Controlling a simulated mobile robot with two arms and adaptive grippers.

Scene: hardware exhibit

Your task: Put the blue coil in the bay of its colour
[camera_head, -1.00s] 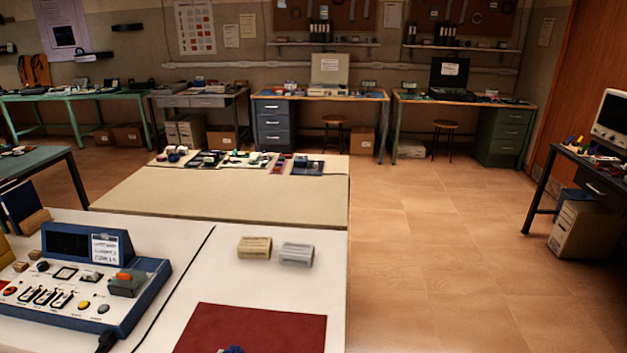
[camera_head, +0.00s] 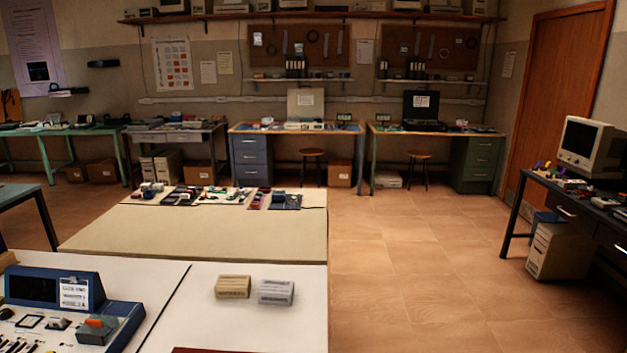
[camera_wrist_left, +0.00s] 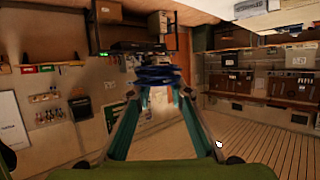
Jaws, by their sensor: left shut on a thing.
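The blue coil (camera_wrist_left: 158,77) shows in the left wrist view as a blurred dark blue bundle at the fingertips. My left gripper (camera_wrist_left: 158,92) is shut on it, with a teal-edged finger on each side. In the head view neither the coil nor either gripper shows. No bay can be made out clearly in either view.
A white-topped bench (camera_head: 200,325) in front holds a tan block (camera_head: 233,287), a grey block (camera_head: 275,292) and a blue control console (camera_head: 60,300). A beige table (camera_head: 200,232) beyond carries small parts along its far edge. Open tiled floor (camera_head: 410,280) lies to the right.

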